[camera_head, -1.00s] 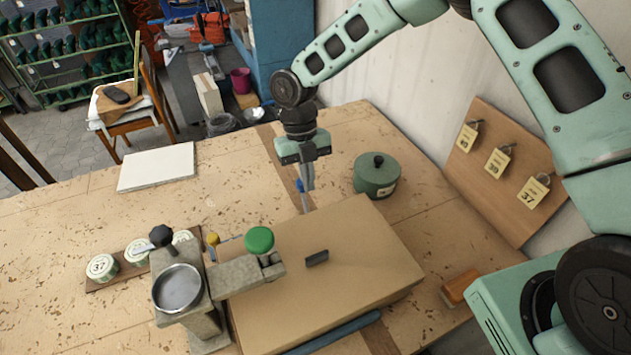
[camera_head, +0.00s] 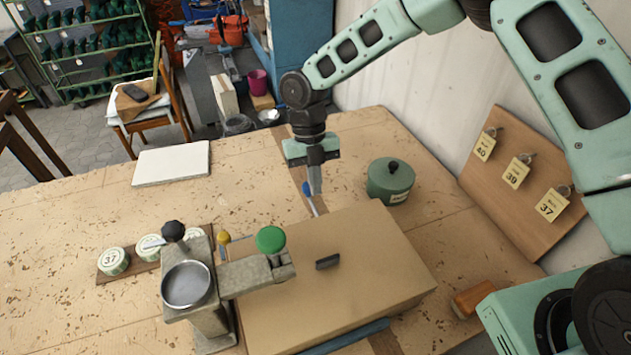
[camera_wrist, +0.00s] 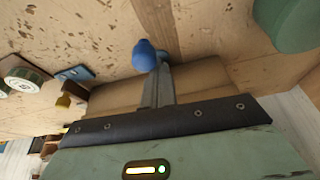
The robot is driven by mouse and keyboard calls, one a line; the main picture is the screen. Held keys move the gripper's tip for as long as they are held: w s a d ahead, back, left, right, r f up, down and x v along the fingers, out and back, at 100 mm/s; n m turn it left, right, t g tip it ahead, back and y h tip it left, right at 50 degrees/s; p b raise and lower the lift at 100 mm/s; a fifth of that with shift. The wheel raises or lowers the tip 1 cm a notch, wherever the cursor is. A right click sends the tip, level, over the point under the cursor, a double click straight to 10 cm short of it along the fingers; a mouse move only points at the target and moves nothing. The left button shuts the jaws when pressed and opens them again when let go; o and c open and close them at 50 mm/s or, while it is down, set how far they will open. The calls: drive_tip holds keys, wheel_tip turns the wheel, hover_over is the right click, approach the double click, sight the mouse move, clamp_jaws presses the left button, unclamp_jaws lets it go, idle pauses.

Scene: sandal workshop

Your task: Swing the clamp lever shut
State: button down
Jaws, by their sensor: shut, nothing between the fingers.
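The metal clamp stand (camera_head: 205,318) is on the bench at left. Its grey arm (camera_head: 244,276) reaches right over the brown box and carries a green knob (camera_head: 271,239). Black (camera_head: 172,230) and yellow (camera_head: 223,238) knobs also show on or beside the stand. I cannot tell for certain which part is the lever. My gripper (camera_head: 314,189) is shut and empty, pointing down at the box's far edge, right of and beyond the green knob. A blue-ended object (camera_head: 307,188) shows close by the fingertips; it also shows in the wrist view (camera_wrist: 145,55), beyond the fingers (camera_wrist: 158,80). Contact is unclear.
The brown box (camera_head: 350,300) has a small black handle on top. A green lidded pot (camera_head: 380,190) stands right of my gripper. Numbered tins (camera_head: 113,261) sit left of the stand. A tag board (camera_head: 515,185) leans at right.

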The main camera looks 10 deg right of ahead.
drive_tip(key=shift+w+r, duration=0.15)
drive_tip(key=shift+w, duration=0.25)
drive_tip(key=b+v, duration=0.5)
drive_tip(key=v, duration=1.2)
drive_tip(key=shift+s, duration=0.35)
drive_tip(key=s+f+m+t+b, duration=0.1)
drive_tip(key=s+m, duration=0.6)
drive_tip(key=s, duration=0.1)
drive_tip(key=s+f+m+t+b, duration=0.1)
drive_tip(key=s+f+m, duration=0.1)
drive_tip(key=s+m, duration=0.5)
drive_tip(key=s+f+m+b, duration=0.1)
drive_tip(key=s+m, duration=0.5)
drive_tip(key=s, duration=0.4)
drive_tip(key=shift+s+d+f+m+t, duration=0.2)
drive_tip(key=shift+f+m+t, duration=0.1)
drive_tip(key=shift+m+t, duration=0.1)
drive_tip(key=s+d+f+m, duration=0.1)
drive_tip(key=s+m, duration=0.1)
drive_tip(key=m, duration=0.1)
drive_tip(key=s+d+f+m+b, duration=0.1)
drive_tip(key=s+d+m, duration=0.1)
drive_tip(key=m, duration=0.1)
drive_tip(key=s+d+f+m+t+y, duration=0.1)
drive_tip(key=s+d+m, duration=0.1)
drive_tip(key=shift+s+m, duration=0.25)
drive_tip(key=shift+m, duration=0.15)
